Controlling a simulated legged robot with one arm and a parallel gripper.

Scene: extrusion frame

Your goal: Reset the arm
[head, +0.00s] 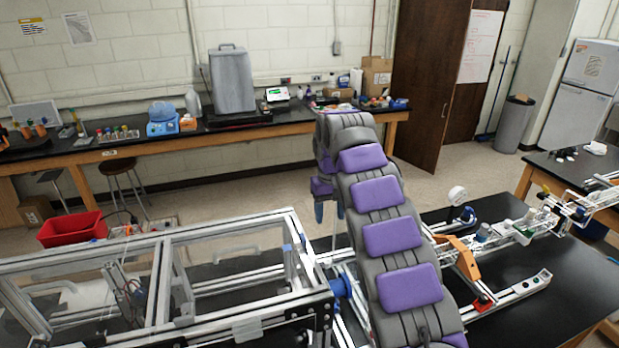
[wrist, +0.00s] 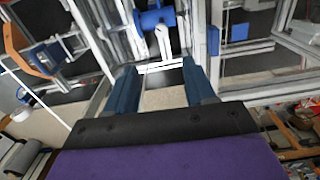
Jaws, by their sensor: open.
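My arm with purple pads rises through the middle of the head view and bends down at its far end. My gripper (wrist: 158,68) shows in the wrist view with its two blue fingers spread apart and nothing between them. In the head view one blue finger (head: 319,212) shows below the bend; the rest is hidden behind my arm. Beyond the fingertips in the wrist view is the aluminium extrusion frame (wrist: 235,48), with a blue part (wrist: 152,19) and a white lever (wrist: 163,42). The fingers appear apart from them.
The extrusion frame (head: 160,235) fills the lower left of the head view. A black table (head: 560,290) with rails and an orange bracket (head: 466,258) lies right of my arm. A red bin (head: 72,229) stands behind the frame. A back bench (head: 240,130) holds equipment; open floor lies before it.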

